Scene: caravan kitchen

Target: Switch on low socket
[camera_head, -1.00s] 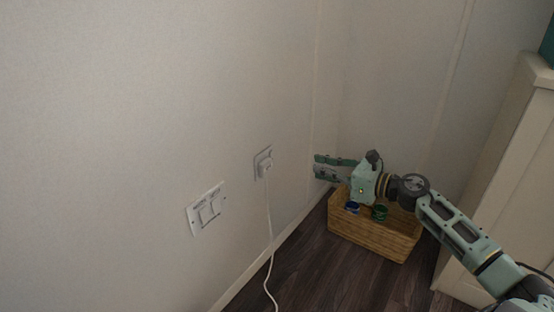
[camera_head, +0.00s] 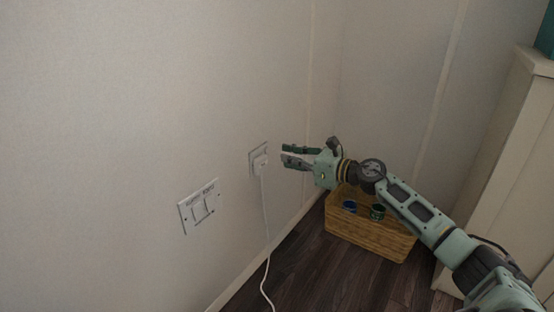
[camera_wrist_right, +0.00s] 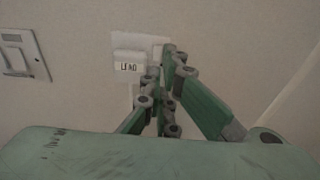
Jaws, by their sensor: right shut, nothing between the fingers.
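The low socket (camera_head: 252,163) is a pale plate on the wall, with a white plug (camera_head: 261,162) in it and a white cord hanging down. In the right wrist view the plug (camera_wrist_right: 129,66) reads "LEAD"; the socket plate (camera_wrist_right: 146,41) shows above and right of it. My right gripper (camera_head: 284,155) is shut and empty, a little right of the socket and apparently apart from it. In the wrist view its fingers (camera_wrist_right: 167,75) cover the plate's right side, so the switch is not clearly visible. My left gripper is out of view.
A double switch plate (camera_head: 200,207) is on the wall at left; it also shows in the wrist view (camera_wrist_right: 19,54). A pale cabinet (camera_head: 500,165) stands at right.

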